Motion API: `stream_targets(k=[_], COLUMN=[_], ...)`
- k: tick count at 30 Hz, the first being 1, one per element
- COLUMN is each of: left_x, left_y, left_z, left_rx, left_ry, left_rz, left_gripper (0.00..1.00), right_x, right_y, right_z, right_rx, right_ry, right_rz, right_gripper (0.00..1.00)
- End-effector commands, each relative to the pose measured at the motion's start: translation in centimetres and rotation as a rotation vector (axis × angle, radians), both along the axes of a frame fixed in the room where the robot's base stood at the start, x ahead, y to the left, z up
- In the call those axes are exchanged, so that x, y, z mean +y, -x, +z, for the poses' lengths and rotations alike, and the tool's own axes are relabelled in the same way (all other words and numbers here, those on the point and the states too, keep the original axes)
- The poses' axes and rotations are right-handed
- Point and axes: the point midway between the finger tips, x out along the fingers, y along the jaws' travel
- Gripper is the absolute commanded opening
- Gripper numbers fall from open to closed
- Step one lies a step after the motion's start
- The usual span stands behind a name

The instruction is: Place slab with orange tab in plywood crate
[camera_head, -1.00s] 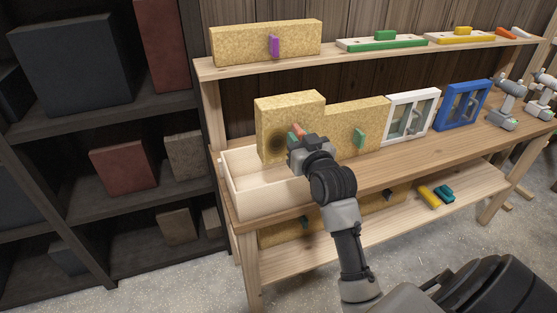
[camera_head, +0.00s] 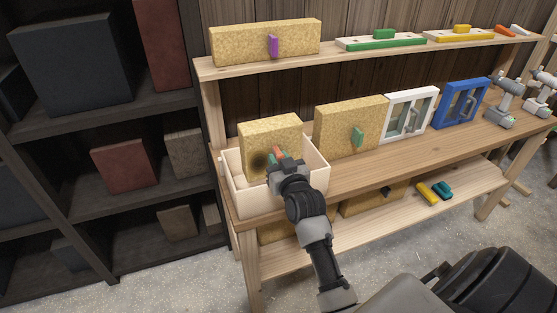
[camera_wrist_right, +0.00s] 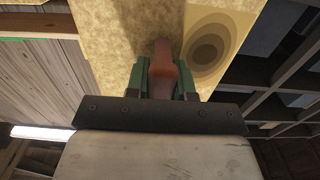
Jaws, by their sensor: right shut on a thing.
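The slab with the orange tab (camera_head: 268,138) is a yellow, speckled block with dark rings on its face. In the head view it stands upright inside the plywood crate (camera_head: 315,178), its lower part hidden by the front wall and my gripper. My right gripper (camera_head: 281,160) is shut on the slab's orange tab. In the right wrist view the green fingers (camera_wrist_right: 163,80) clasp the orange tab (camera_wrist_right: 163,60), with the slab's face (camera_wrist_right: 120,35) behind it. Whether the slab touches the crate floor is hidden. My left gripper is not in view.
A slab with a green tab (camera_head: 340,128) stands just right of the crate on the workbench (camera_head: 375,160). White (camera_head: 408,115) and blue (camera_head: 462,104) framed items stand further right. A slab with a purple tab (camera_head: 245,44) is on the upper shelf. A dark shelf unit (camera_head: 100,130) is at left.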

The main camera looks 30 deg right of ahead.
Motion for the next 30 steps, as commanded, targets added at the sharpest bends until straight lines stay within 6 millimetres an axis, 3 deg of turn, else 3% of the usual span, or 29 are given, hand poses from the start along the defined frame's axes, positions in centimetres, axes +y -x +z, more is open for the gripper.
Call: stream_targets(k=[13,14,18,26,30], left_x=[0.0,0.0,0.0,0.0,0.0], left_y=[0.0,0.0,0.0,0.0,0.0], left_z=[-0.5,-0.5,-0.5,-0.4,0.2], left_rx=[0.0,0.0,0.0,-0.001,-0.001], left_ry=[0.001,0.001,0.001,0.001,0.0], left_rz=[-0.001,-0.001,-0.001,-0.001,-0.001], left_gripper=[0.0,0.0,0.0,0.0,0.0], right_x=[0.0,0.0,0.0,0.0,0.0], right_y=[0.0,0.0,0.0,0.0,0.0], right_z=[-1.1,-1.1,-1.1,-1.0,0.2], right_rx=[0.0,0.001,0.001,0.001,-0.001], right_ry=[0.001,0.001,0.001,0.0,-0.001], right_rz=[0.0,0.0,0.0,0.0,0.0], right_gripper=[0.0,0.28,0.48,0.48,0.48])
